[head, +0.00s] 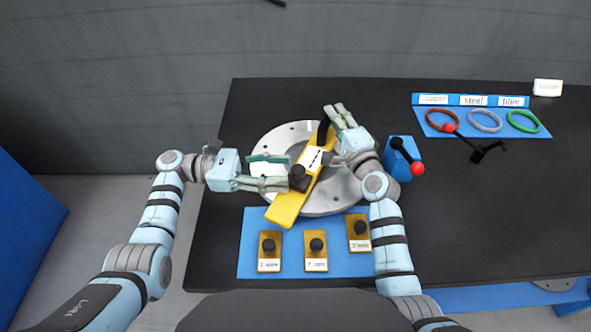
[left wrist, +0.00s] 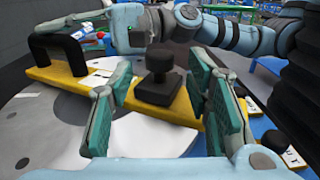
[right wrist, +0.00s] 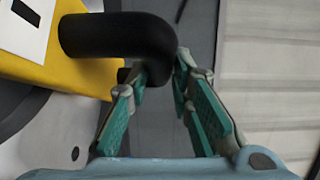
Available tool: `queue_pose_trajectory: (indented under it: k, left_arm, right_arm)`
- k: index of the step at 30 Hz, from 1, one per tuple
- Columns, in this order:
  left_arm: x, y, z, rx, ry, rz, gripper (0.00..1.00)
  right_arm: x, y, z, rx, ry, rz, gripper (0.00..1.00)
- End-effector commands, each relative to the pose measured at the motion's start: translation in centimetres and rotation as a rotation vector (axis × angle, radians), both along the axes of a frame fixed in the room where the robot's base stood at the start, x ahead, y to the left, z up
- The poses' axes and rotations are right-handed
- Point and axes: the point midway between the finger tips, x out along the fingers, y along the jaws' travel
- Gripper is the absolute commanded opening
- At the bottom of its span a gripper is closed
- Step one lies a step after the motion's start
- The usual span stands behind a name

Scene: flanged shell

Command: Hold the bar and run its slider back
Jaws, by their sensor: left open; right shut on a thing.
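The yellow bar (head: 287,208) lies slantwise over a round grey flange (head: 275,143). A black arched handle (head: 322,135) is at its far end, and it fills the top of the right wrist view (right wrist: 115,36). A black slider knob (head: 298,174) on a square base sits on the bar nearer its front end. My right gripper (head: 337,113) is shut on the handle. The left wrist view shows the slider knob (left wrist: 158,62) between the spread fingers. A white label (head: 315,158) lies along the bar.
A blue mat (head: 255,230) in front holds three brass plates with black knobs. A blue box with a red-tipped lever (head: 402,158) stands right of my right wrist. A blue tray (head: 465,131) with brown, grey and green rings is at the back right. The right tabletop is mostly clear.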

Motion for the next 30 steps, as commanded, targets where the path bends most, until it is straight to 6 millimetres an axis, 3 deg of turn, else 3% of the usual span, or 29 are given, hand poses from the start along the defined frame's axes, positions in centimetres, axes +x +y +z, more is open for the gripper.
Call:
queue_pose_trajectory:
  k: [3, 9, 20, 21, 24, 25, 30]
  left_arm:
    - [0.3, 3.4, 0.0, 0.002, 0.001, 0.004, 0.45]
    - [0.4, 7.0, 0.0, 0.0, 0.001, 0.001, 0.45]
    - [0.4, 7.4, 0.0, -0.001, 0.0, 0.0, 0.45]
    - [0.4, 7.4, 0.0, -0.001, 0.0, 0.0, 0.45]
    - [0.4, 7.4, 0.0, -0.001, 0.0, 0.0, 0.45]
    - [0.4, 7.4, 0.0, -0.001, 0.0, 0.0, 0.45]
    - [0.4, 7.4, 0.0, 0.0, 0.0, 0.0, 0.45]
  right_arm:
    - [0.0, 0.0, 0.2, 0.002, -0.003, -0.001, 0.0]
    - [0.0, 0.0, 0.2, 0.002, -0.003, -0.001, 0.0]
    - [0.0, 0.0, 0.2, 0.002, -0.004, -0.001, 0.0]
    - [0.0, 0.0, 0.2, 0.002, -0.004, -0.001, 0.24]
    - [0.0, 0.0, 0.2, 0.002, -0.003, 0.0, 0.4]
    - [0.0, 0.0, 0.1, 0.002, -0.003, 0.0, 0.44]
    - [0.0, 0.0, 0.1, 0.002, -0.002, 0.0, 0.44]
